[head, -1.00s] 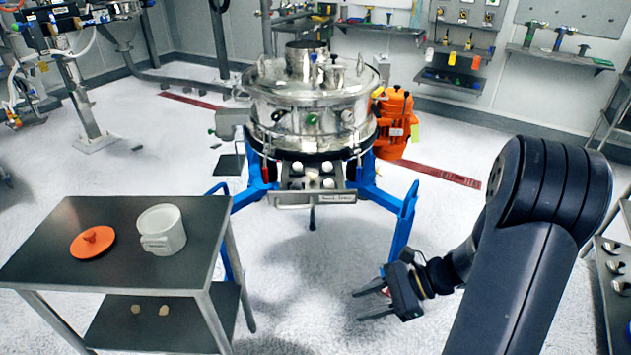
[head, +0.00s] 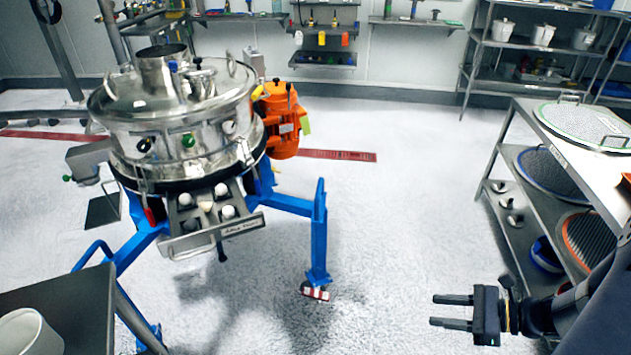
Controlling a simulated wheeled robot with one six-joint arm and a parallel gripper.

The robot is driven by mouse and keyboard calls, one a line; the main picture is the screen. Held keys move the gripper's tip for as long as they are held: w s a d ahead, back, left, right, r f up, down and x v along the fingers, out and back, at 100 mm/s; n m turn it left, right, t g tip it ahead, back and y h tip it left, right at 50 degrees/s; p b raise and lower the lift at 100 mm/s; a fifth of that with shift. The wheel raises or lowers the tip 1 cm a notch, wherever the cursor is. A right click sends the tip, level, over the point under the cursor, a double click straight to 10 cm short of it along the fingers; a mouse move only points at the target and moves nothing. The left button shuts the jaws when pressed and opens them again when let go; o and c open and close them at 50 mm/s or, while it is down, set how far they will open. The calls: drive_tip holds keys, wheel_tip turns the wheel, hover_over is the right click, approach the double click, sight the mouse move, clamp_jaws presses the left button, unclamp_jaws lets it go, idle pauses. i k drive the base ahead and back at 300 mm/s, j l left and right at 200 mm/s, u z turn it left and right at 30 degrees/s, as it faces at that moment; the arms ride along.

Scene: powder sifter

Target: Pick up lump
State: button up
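My gripper (head: 435,311) is at the lower right in the head view, pointing left over the floor. Its two fingers are apart with nothing between them. Several small whitish rounded pieces (head: 228,212) sit in the metal tray (head: 182,247) at the front of the sifter (head: 170,115); I cannot tell whether they are lumps. My gripper is well to the right of the tray and touches nothing. The lower shelf of the side table is out of view now.
The side table (head: 75,300) with a white pot (head: 28,333) is at the lower left. The sifter's blue leg (head: 318,240) stands between tray and gripper. A rack with round sieves (head: 585,122) is on the right. The middle floor is open.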

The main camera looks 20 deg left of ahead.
sight(206, 206)
drive_tip(key=z, duration=0.45)
drive_tip(key=j+z, duration=0.15)
drive_tip(key=z, duration=0.3)
drive_tip(key=i+j+z, duration=0.1)
drive_tip(key=z, duration=0.75)
drive_tip(key=j+z, duration=0.4)
drive_tip(key=j, duration=0.35)
drive_tip(key=j+u, duration=0.25)
drive_tip(key=u, duration=0.2)
drive_tip(key=j+u, duration=0.4)
drive_tip(key=i+j+u, duration=0.1)
drive_tip(key=u, duration=0.35)
drive_tip(key=j+u, duration=0.15)
drive_tip(key=u, duration=0.35)
drive_tip(key=j+u, duration=0.1)
drive_tip(key=u, duration=0.35)
drive_tip(key=i+j+u, duration=0.1)
drive_tip(key=u, duration=0.85)
drive_tip(key=i+j+u, duration=0.1)
drive_tip(key=u, duration=0.4)
drive_tip(key=i, duration=0.05)
